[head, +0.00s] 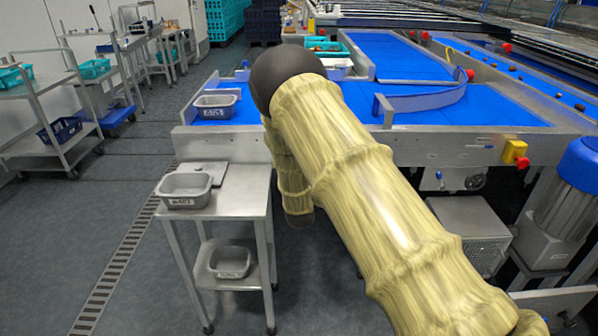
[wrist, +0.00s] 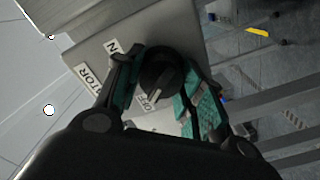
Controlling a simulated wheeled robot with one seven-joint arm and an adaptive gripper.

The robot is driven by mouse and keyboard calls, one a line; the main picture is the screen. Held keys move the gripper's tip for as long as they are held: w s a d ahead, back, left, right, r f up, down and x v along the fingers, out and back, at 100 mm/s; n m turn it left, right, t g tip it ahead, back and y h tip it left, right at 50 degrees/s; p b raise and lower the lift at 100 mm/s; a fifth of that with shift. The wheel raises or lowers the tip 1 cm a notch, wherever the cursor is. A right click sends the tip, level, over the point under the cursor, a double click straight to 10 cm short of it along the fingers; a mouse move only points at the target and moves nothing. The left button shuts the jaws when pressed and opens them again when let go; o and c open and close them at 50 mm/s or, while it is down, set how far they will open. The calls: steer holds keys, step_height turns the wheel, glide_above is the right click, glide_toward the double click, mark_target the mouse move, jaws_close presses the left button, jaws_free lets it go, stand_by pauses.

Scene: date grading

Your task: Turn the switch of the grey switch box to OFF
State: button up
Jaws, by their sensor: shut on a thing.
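The grey switch box (wrist: 90,48) shows in the wrist view, with its face at a slant. It carries a black rotary switch (wrist: 158,66) and white labels, an ON label (wrist: 112,48) and an OFF label (wrist: 150,100). A third label (wrist: 92,76) is partly cut off by my finger and reads as ending in TOR. My gripper (wrist: 160,78) has one finger on each side of the switch and is shut on it. A pale mark on the switch seems to lie towards OFF, but its exact angle is unclear. In the head view my arm hides the gripper, and I cannot see the box.
In the head view a steel table (head: 232,199) with a grey tub (head: 184,190) stands left of my arm. Behind is a blue conveyor (head: 440,108) with steel side walls. A red stop button on a yellow box (head: 514,151) is at the right.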

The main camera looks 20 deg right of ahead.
steer(key=shift+f+n, duration=0.1)
steer(key=shift+n, duration=0.6)
steer(key=o, duration=1)
steer(key=shift+s+a, duration=0.2)
steer(key=shift+s, duration=0.3)
steer(key=v, duration=1.1)
steer(key=shift+d, duration=0.1)
